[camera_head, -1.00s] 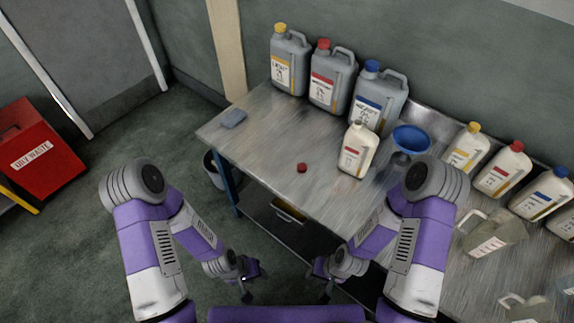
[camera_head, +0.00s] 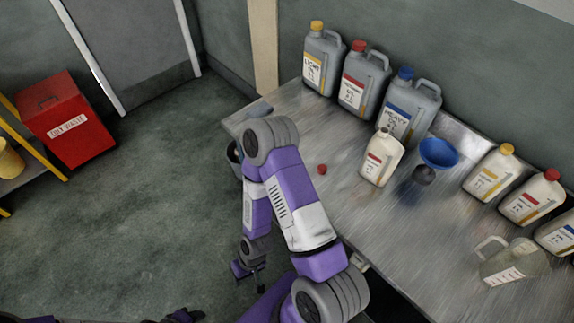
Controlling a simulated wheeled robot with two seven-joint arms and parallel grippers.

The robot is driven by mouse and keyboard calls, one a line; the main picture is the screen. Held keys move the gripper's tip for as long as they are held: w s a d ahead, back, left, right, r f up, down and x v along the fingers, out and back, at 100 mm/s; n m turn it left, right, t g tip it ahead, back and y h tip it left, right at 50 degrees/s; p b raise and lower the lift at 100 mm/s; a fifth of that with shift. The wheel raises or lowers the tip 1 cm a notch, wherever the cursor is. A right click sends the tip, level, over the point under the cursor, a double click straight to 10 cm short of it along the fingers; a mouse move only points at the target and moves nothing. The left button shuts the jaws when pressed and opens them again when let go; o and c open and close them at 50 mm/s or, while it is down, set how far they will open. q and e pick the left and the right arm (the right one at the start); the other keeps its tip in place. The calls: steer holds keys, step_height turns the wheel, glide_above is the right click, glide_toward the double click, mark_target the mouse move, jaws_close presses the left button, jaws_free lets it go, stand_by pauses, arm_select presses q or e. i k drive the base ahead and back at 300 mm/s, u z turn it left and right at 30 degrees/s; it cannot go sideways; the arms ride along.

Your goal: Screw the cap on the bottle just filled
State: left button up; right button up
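A small red cap (camera_head: 322,169) lies on the metal table, left of an uncapped cream bottle (camera_head: 381,158) with a red label. The bottle stands upright with its neck bare. My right gripper (camera_head: 250,278) hangs low over the floor in front of the table, well below and left of the cap, touching neither cap nor bottle. It is small and dark in the view, so its finger opening is unclear. Only a dark part of my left gripper (camera_head: 185,315) shows at the bottom edge; the rest is out of view.
A blue funnel (camera_head: 438,152) sits on a dark stand right of the bottle. Large grey jugs (camera_head: 364,78) line the back, and capped cream bottles (camera_head: 490,172) stand on the right. A clear jug (camera_head: 515,262) is nearer. A red waste bin (camera_head: 68,120) is on the floor.

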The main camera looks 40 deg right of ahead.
mark_target(383, 153)
steer(key=u, duration=0.05)
steer(key=i, duration=1.5)
steer(key=z, duration=4.2)
